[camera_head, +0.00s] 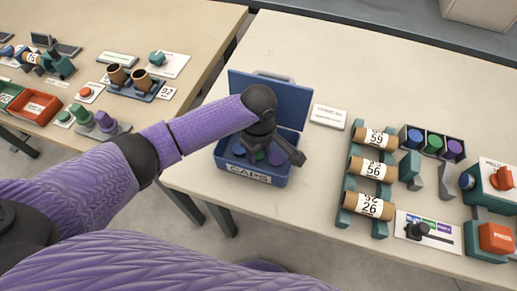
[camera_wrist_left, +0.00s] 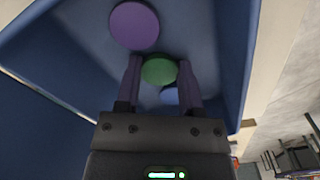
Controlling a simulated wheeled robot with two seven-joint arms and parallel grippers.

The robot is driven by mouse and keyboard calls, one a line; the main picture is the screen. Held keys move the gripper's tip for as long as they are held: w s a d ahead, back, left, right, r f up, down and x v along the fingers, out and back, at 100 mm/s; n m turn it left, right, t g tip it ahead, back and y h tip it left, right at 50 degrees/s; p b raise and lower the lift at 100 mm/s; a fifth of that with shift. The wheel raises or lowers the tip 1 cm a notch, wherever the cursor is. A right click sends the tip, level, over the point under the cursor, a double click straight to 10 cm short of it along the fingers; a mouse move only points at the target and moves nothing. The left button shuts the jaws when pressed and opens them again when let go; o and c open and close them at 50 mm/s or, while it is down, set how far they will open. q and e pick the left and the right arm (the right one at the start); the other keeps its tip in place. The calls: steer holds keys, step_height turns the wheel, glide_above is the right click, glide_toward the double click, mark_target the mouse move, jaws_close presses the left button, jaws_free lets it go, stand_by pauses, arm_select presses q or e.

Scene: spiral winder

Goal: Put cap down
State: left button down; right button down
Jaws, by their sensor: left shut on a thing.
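The blue CAPS box (camera_head: 250,178) stands on the right-hand table with its lid raised at the back. My left gripper (camera_head: 262,146) reaches down into it. In the left wrist view, its two fingers are shut on a green cap (camera_wrist_left: 159,70), low inside the box. A purple cap (camera_wrist_left: 134,25) lies beyond the fingertips, and a blue cap (camera_wrist_left: 169,95) shows partly between the fingers. In the head view, a purple cap (camera_head: 276,158) and a blue cap (camera_head: 239,149) show beside the gripper. Whether the green cap touches the floor is unclear. My right gripper is not in view.
Right of the box, a teal rack (camera_head: 347,199) holds labelled brown tubes (camera_head: 371,169). A small white sign (camera_head: 328,116) lies beside the lid. The table's back area is clear.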

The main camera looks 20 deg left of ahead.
mark_target(259, 154)
arm_select(q)
steer(key=shift+c, duration=1.2)
jaws_free()
steer(key=shift+f, duration=0.1)
step_height(259, 154, up, 12)
steer(key=p, duration=0.5)
steer(key=shift+r, duration=0.2)
